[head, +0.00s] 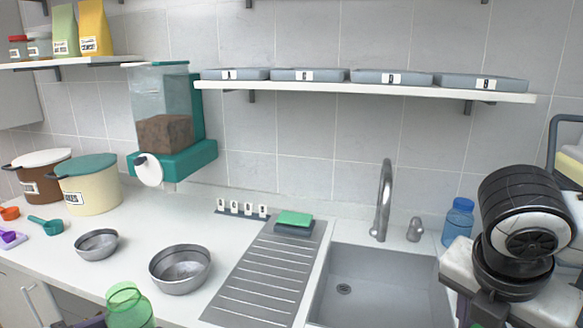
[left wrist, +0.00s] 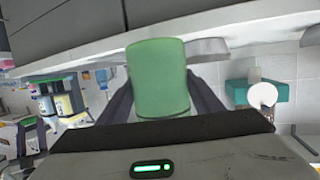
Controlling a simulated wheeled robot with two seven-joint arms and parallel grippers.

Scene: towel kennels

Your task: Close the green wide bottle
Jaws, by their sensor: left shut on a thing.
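The green wide bottle (head: 128,308) is at the bottom left of the head view, in front of the counter's front edge and cut off by the frame. It is translucent, and its top looks like an open round rim. In the left wrist view the bottle (left wrist: 158,75) is a green cylinder between the two fingers. My left gripper (left wrist: 160,95) is shut on it, one finger on each side. I cannot make out a loose lid for it. My right arm shows at the right of the head view, but its gripper is not visible.
Two steel bowls (head: 180,270) stand on the counter behind the bottle. A ribbed drainboard (head: 262,278), a sink (head: 375,272) and a tap (head: 383,200) are to the right. A blue bottle (head: 458,222) stands beyond the sink. A dispenser (head: 165,120) hangs on the wall.

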